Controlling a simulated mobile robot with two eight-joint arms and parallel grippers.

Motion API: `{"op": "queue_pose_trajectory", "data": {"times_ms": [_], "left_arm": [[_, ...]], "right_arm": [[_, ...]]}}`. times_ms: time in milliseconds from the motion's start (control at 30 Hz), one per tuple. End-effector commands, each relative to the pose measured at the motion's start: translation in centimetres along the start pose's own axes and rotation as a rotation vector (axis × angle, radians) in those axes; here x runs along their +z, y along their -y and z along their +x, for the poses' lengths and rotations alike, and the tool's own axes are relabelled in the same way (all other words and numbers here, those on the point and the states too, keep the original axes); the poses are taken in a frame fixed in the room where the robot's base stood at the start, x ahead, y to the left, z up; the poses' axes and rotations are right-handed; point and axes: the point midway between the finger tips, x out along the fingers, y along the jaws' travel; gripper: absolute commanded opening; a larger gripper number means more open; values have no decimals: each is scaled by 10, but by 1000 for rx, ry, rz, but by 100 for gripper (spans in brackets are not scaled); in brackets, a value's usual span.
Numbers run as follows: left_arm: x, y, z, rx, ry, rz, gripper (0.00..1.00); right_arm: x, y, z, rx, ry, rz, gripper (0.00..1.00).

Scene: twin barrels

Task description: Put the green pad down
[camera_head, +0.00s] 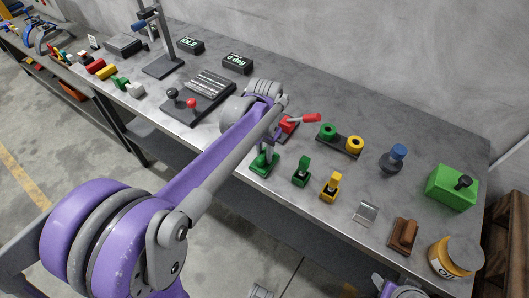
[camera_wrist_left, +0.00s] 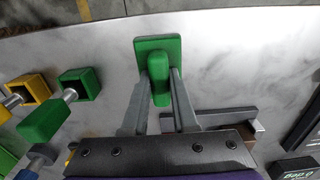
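The green pad (camera_head: 263,164) is a flat green plate with an upright green grip, near the table's front edge. My left gripper (camera_head: 268,146) is above it, with its arm crossing from the left. In the left wrist view the two grey fingers (camera_wrist_left: 160,90) sit on both sides of the grip of the pad (camera_wrist_left: 158,68) and appear closed on it. The pad is at or just above the tabletop; I cannot tell whether it touches. A twin holder (camera_head: 341,139) with a green and a yellow ring stands behind and to the right.
A smaller green piece (camera_head: 301,171) and a yellow piece (camera_head: 330,187) stand close to the right. Behind is a red-handled device (camera_head: 300,121). A brown block (camera_head: 404,236), jar (camera_head: 456,256) and green box (camera_head: 452,187) are farther right. Bare tabletop lies behind the twin holder.

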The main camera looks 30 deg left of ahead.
Motion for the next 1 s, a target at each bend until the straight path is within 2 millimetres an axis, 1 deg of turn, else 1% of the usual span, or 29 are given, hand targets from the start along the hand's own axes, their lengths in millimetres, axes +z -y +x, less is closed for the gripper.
{"op": "queue_pose_trajectory", "data": {"times_ms": [33,133,167,433,567,667,900,1000], "left_arm": [[0,0,0,0,0,0,35],[0,0,0,0,0,0,53],[0,0,0,0,0,0,56],[0,0,-1,0,0,0,56],[0,0,-10,0,0,0,56],[0,0,-26,0,-1,0,56],[0,0,-79,0,-1,-1,56],[0,0,-97,0,-1,-1,56]], "right_arm": [[0,0,0,0,0,0,62],[0,0,0,0,0,0,62],[0,0,0,0,0,0,62],[0,0,0,0,0,0,62],[-2,0,-3,0,-1,0,62],[-3,0,-4,0,-2,0,62],[-7,0,-9,0,-4,0,62],[-8,0,-11,0,-5,0,62]]}}
